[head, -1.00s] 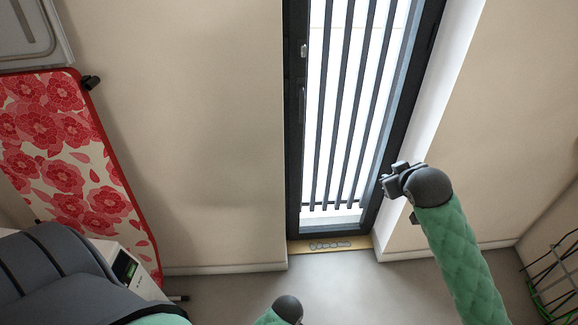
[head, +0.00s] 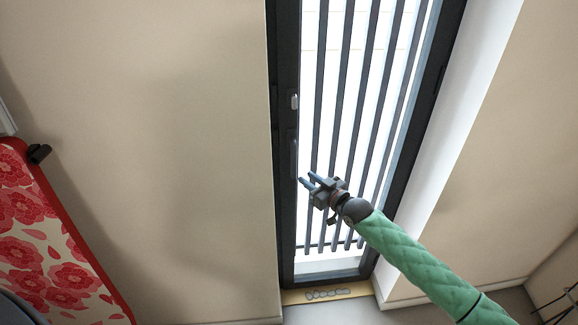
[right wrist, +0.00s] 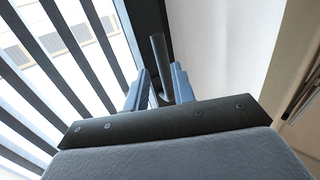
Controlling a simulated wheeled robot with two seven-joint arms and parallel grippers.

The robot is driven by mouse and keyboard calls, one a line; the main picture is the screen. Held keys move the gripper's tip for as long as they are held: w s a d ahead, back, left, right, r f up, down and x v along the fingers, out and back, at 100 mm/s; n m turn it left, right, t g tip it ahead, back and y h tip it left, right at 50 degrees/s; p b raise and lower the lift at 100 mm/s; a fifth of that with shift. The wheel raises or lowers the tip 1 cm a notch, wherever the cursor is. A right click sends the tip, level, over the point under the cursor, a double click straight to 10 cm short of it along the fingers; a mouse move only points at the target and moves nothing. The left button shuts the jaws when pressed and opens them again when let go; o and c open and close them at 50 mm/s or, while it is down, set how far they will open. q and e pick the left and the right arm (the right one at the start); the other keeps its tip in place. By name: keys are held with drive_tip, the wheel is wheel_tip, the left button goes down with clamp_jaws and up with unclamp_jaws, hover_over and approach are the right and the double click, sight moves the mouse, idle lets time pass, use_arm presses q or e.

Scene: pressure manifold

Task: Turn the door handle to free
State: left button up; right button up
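The door handle (head: 295,157) is a slim dark bar hanging down along the left upright of the dark door frame in the head view. It also shows in the right wrist view (right wrist: 158,50) as a dark bar whose end lies between the finger lines. My right gripper (head: 306,177) is open, its two fingertips pointing at the handle's lower end. In the right wrist view my fingers (right wrist: 160,85) stand apart on either side of the bar; I cannot tell whether they touch it. My left gripper is not in view.
The glazed door has dark vertical bars (head: 345,90) across the bright pane. A small light latch piece (head: 294,101) sits above the handle. A red floral ironing board (head: 45,240) leans at the left. A yellowish mat (head: 330,294) lies at the door's foot.

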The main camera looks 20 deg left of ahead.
sight(296, 167)
drive_tip(key=w+a+p, duration=0.1)
drive_tip(key=a, duration=0.1)
drive_tip(key=w+a+r+p, duration=0.1)
drive_tip(key=w+a+p, duration=0.1)
drive_tip(key=a, duration=0.1)
drive_tip(key=shift+w+a+r, duration=0.1)
drive_tip(key=shift+a+r, duration=0.15)
drive_tip(key=shift+a, duration=0.05)
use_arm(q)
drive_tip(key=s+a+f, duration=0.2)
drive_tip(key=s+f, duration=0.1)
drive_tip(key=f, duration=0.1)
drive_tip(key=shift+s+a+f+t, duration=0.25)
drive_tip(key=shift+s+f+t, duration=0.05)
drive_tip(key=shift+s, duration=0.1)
use_arm(e)
drive_tip(key=shift+w+a+f, duration=0.1)
drive_tip(key=shift+w+a, duration=0.2)
drive_tip(key=shift+a, duration=0.15)
drive_tip(key=shift+c, duration=0.3)
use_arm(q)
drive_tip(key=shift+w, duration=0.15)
use_arm(e)
clamp_jaws()
